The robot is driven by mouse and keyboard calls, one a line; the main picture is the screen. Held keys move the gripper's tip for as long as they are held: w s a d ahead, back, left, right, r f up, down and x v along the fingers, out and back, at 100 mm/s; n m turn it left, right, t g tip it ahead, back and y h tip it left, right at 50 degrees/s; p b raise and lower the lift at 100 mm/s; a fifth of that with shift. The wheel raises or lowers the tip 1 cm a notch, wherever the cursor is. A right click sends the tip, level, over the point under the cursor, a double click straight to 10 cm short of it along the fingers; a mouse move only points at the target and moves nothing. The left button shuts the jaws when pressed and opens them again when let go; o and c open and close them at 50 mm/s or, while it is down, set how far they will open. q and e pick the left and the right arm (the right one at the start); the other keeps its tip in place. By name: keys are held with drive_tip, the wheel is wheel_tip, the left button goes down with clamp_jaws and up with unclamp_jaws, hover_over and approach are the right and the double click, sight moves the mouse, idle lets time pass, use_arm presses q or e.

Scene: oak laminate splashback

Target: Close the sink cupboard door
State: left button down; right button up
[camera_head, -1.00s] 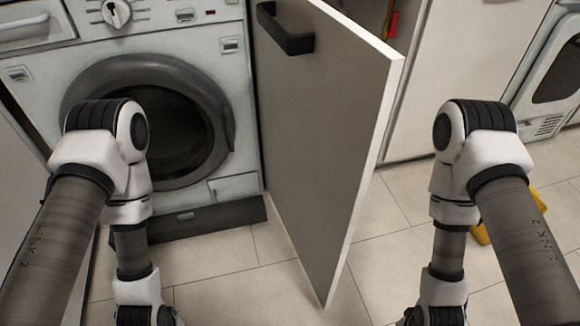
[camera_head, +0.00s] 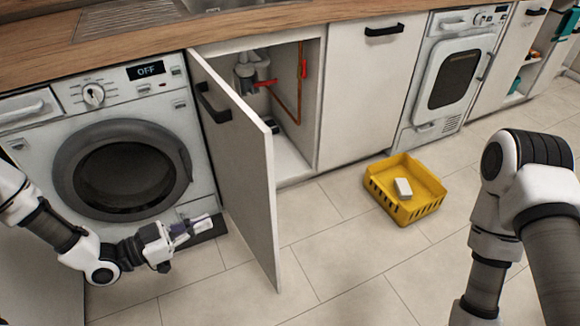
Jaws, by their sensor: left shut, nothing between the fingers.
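The sink cupboard door (camera_head: 241,165) is a pale panel with a black handle (camera_head: 213,103) near its top. It stands wide open, hinged on the left and sticking out towards me. The open sink cupboard (camera_head: 290,140) behind it shows grey drain pipes and an orange-red pipe. My left gripper (camera_head: 203,226) is shut and empty, low in front of the washing machine. It is to the left of the door and looks apart from it. My right arm (camera_head: 500,220) shows at the right edge, but its gripper is out of the frame.
A washing machine (camera_head: 66,101) stands left of the cupboard. A yellow crate (camera_head: 410,207) with a white block (camera_head: 403,188) in it lies on the floor to the right of the door. A closed cupboard (camera_head: 365,95) and a second machine (camera_head: 449,80) stand further right. The tiled floor between is clear.

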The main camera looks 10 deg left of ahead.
use_arm(q)
wheel_tip(320, 180, up, 2)
drive_tip(key=w+a, duration=0.1)
drive_tip(key=a, duration=0.1)
drive_tip(key=b, duration=0.2)
approach(261, 183)
drive_tip(key=shift+t, duration=0.3)
drive_tip(key=b+x, duration=0.1)
drive_tip(key=x, duration=0.2)
drive_tip(key=b+x, duration=0.1)
drive_tip(key=x, duration=0.2)
drive_tip(key=shift+s+d+f, duration=0.1)
drive_tip(key=shift+d+f, duration=0.05)
drive_tip(key=shift+d, duration=0.25)
drive_tip(key=shift+w+d, duration=0.25)
drive_tip(key=shift+w, duration=0.05)
use_arm(e)
drive_tip(key=shift+w+a+f, duration=0.15)
drive_tip(key=shift+w+f, duration=0.05)
drive_tip(key=shift+f, duration=0.4)
drive_tip(key=shift+w+a+f, duration=0.1)
drive_tip(key=shift+w+f, duration=0.1)
drive_tip(key=shift+f, duration=0.35)
use_arm(q)
drive_tip(key=shift+n, duration=0.3)
